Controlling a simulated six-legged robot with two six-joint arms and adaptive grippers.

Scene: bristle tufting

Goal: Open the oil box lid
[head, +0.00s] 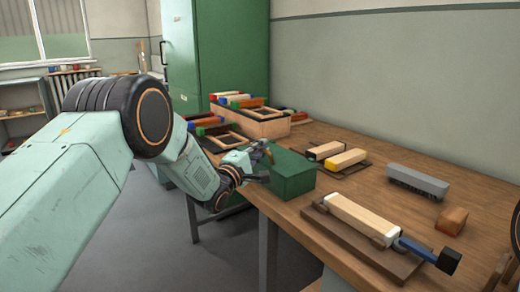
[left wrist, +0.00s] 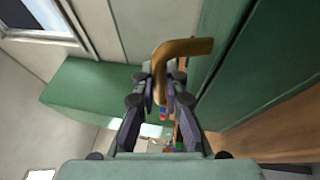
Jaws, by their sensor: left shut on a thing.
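The green oil box (head: 290,176) stands on the workbench near its left edge, and its top looks flat and closed. A bent brass-coloured handle (head: 268,153) shows at the box's upper left side. My left gripper (head: 262,165) is at that side of the box. In the left wrist view, the fingers of the left gripper (left wrist: 161,92) are shut on the bent handle (left wrist: 188,47), beside the green box surface (left wrist: 262,75). The lid seam is too small to tell. My right gripper is not in view.
A brush block on a fixture (head: 355,217) with a blue handle lies at the front. A grey brush (head: 417,182), a brown block (head: 451,221) and a yellow-topped block (head: 346,159) lie to the right. Wooden trays (head: 250,124) stand behind the box. A tall green cabinet (head: 225,50) stands beyond.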

